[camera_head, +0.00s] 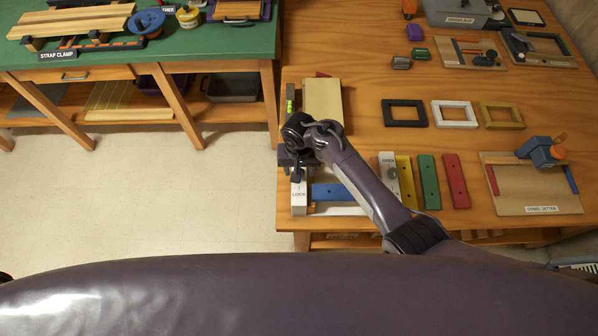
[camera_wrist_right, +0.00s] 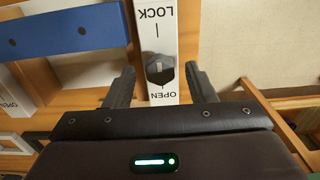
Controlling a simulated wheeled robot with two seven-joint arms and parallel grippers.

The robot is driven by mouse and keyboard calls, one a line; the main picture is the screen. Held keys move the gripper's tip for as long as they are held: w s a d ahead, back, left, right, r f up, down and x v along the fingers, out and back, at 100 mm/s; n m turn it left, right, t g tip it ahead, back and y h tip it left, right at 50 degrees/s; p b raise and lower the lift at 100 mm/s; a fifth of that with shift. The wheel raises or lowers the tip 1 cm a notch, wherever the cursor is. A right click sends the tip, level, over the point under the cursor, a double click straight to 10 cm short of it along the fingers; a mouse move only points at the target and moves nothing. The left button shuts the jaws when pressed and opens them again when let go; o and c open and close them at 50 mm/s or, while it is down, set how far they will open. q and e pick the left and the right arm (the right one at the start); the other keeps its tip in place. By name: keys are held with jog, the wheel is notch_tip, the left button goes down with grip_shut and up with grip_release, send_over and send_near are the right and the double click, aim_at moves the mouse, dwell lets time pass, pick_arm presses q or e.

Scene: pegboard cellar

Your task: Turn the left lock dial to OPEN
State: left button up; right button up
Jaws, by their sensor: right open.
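The left lock dial (camera_wrist_right: 160,72) is a dark faceted knob with a light mark, on a white plate (camera_wrist_right: 155,20). In the right wrist view LOCK is printed above it and OPEN just below it, both upside down. Which label the mark points to I cannot tell. My right gripper (camera_wrist_right: 160,80) is open, with one finger on each side of the dial; contact is not clear. In the head view my right gripper (camera_head: 297,168) hangs over the plate (camera_head: 298,198), hiding the dial. My left gripper is not in view.
A blue bar (camera_head: 331,192) lies right of the plate. A second white plate (camera_head: 388,166) marked OPEN stands farther right, partly behind my arm, beside yellow (camera_head: 405,181), green (camera_head: 429,181) and red bars (camera_head: 456,181). The wooden table's left edge is close to the dial.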

jog(key=shift+f, duration=0.15)
jog(key=c, duration=1)
jog(key=shift+o, duration=0.2)
